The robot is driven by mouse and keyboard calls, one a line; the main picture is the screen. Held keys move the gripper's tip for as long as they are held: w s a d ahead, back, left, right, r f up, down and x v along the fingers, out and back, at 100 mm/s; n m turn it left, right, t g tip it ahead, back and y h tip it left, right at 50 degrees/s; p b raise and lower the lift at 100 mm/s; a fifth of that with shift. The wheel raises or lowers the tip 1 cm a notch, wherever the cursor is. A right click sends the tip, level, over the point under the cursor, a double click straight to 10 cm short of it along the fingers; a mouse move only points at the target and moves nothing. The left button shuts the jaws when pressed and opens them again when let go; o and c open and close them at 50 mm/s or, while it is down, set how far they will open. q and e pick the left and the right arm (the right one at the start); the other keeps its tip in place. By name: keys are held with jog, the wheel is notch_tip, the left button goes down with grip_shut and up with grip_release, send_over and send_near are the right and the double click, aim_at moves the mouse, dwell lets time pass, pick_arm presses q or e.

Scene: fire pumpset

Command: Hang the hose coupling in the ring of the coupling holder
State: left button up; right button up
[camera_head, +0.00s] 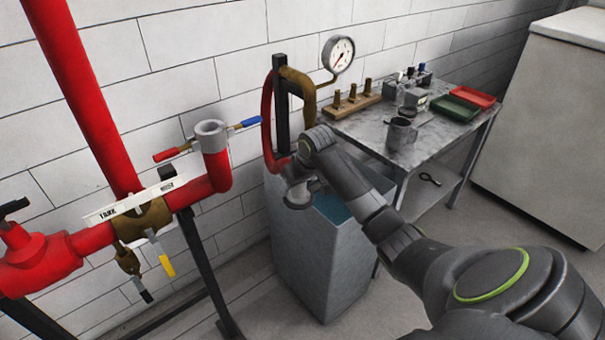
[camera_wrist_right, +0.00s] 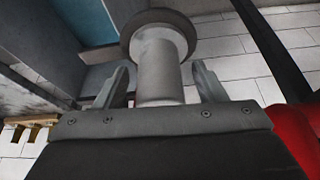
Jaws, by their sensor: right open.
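The hose coupling (camera_wrist_right: 160,62), a grey cylinder with a wide round flange, stands between the two fingers of my right gripper (camera_wrist_right: 160,82) in the right wrist view. The fingers are open, one on each side, with visible gaps to the cylinder. A red hose (camera_head: 267,115) loops down beside the post to the gripper. I cannot clearly make out the coupling holder's ring. My left gripper is not in view.
Red pipework with a grey-collared outlet (camera_head: 211,134) and a valve plate (camera_head: 130,199) stands at left. The black post (camera_head: 281,110) and brass pipe (camera_head: 300,82) rise behind my gripper. A metal table (camera_head: 370,140) with fittings and trays is at right.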

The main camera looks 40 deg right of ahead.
jog(key=b+v, duration=0.1)
jog(key=v, duration=1.6)
jog(key=shift+b, duration=0.3)
